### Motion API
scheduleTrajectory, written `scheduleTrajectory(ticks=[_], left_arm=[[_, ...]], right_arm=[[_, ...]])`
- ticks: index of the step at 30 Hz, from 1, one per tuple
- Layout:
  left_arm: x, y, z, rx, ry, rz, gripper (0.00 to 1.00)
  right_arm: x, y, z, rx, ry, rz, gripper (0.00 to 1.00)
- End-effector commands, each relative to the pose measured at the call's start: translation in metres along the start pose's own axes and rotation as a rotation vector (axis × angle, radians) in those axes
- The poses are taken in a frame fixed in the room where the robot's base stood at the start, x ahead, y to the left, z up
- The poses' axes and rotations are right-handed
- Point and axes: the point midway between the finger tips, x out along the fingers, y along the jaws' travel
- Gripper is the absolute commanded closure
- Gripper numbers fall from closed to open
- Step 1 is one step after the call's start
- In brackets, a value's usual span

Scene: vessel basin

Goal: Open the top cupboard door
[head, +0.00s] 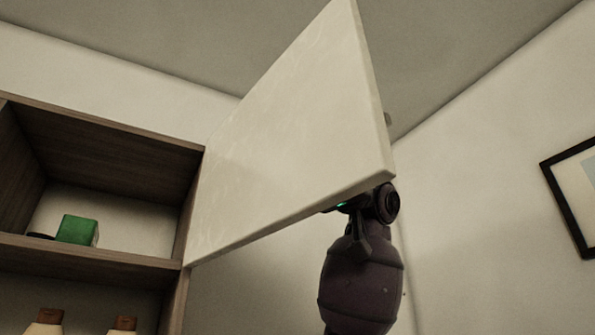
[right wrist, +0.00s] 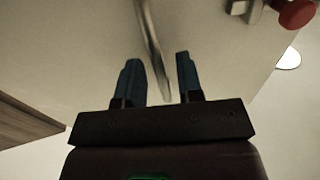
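The top cupboard door (head: 295,125) is a pale panel swung wide open, hinged at the right side of the wooden cupboard (head: 110,130). My right arm rises behind the door's lower right corner in the head view, and the door hides its fingers. In the right wrist view my right gripper (right wrist: 161,78) has its two dark blue fingers apart. A slim metal handle (right wrist: 152,45) on the pale door panel (right wrist: 95,45) runs between the fingers, with gaps visible on both sides. My left gripper is not in view.
A green box (head: 77,230) stands on the open upper shelf beside a dark item. Bottles (head: 48,318) with brown caps stand on the shelf below. A framed picture (head: 575,195) hangs on the right wall. A red knob (right wrist: 296,12) shows in the right wrist view.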

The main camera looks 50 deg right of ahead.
Motion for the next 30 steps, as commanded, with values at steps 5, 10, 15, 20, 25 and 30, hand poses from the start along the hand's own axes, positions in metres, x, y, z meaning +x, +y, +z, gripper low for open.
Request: scheduleTrajectory(ticks=[5, 10, 15, 20, 25, 30], left_arm=[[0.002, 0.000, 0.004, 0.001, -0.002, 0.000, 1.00], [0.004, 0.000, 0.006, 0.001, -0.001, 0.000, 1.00], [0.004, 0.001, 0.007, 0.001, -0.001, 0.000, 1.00], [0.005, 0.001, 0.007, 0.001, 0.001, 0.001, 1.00], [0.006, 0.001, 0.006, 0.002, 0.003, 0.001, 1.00], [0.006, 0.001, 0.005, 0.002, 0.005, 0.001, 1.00]], right_arm=[[-0.030, 0.000, 0.001, 0.001, 0.002, 0.004, 0.66], [-0.061, 0.000, 0.001, 0.001, 0.002, 0.004, 0.66], [-0.085, 0.000, 0.000, 0.000, 0.002, 0.003, 0.66], [-0.097, 0.000, 0.000, 0.000, 0.001, 0.002, 0.66], [-0.099, 0.000, 0.000, -0.001, 0.001, 0.001, 0.66], [-0.099, 0.000, 0.000, -0.001, 0.001, 0.001, 0.66]])
